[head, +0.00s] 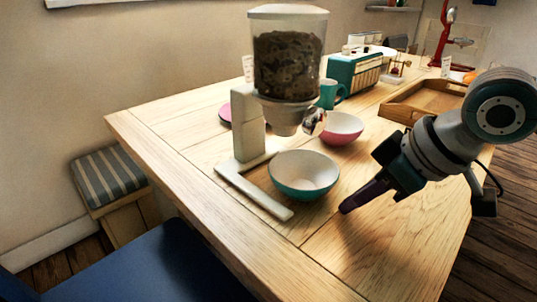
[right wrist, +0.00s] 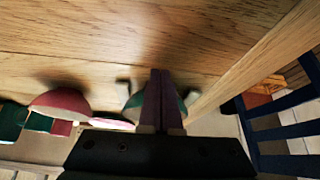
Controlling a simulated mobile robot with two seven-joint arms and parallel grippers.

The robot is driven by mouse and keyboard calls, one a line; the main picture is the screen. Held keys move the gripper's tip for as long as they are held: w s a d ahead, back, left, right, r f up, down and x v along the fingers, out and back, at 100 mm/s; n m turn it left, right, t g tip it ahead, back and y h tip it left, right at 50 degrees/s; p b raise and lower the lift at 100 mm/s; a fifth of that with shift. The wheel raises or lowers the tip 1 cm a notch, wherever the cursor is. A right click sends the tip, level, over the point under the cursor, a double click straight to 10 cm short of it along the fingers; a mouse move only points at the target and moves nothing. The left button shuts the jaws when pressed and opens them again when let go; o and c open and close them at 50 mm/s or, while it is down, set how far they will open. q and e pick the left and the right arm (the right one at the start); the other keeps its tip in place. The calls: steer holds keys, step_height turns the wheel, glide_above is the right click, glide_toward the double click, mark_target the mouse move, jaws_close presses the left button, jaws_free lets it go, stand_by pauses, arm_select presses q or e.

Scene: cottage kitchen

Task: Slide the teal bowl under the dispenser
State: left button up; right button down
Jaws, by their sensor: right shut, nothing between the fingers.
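The teal bowl (head: 305,188), pale inside, stands upright and looks empty on the table beside the dispenser's white foot (head: 252,192). The dispenser (head: 287,65) has a clear hopper of dark pellets above a spout. The bowl is below and slightly in front of the spout in the head view; I cannot tell whether it is directly under it. My right gripper (head: 347,206) is shut and empty, pointing down-left just right of the bowl with a small gap. In the right wrist view its fingers (right wrist: 160,95) partly hide the teal bowl (right wrist: 135,101). My left gripper is out of view.
A pink bowl (head: 342,127) stands behind the teal one, with a teal mug (head: 327,94) and a pink plate (head: 226,113) nearby. A teal radio-like box (head: 354,72) and a wooden tray (head: 432,97) are farther back. The table front (head: 370,260) is clear.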

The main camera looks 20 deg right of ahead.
mark_target(321, 182)
steer(key=shift+w+a, duration=0.4)
steer(key=shift+w, duration=0.45)
steer(key=shift+w+a+r, duration=0.1)
steer(key=shift+w+a, duration=0.1)
steer(key=shift+w, duration=0.15)
steer(key=w, duration=0.1)
steer(key=w+a, duration=0.1)
steer(key=w, duration=0.1)
steer(key=shift+w+a, duration=0.1)
steer(key=shift+a, duration=0.15)
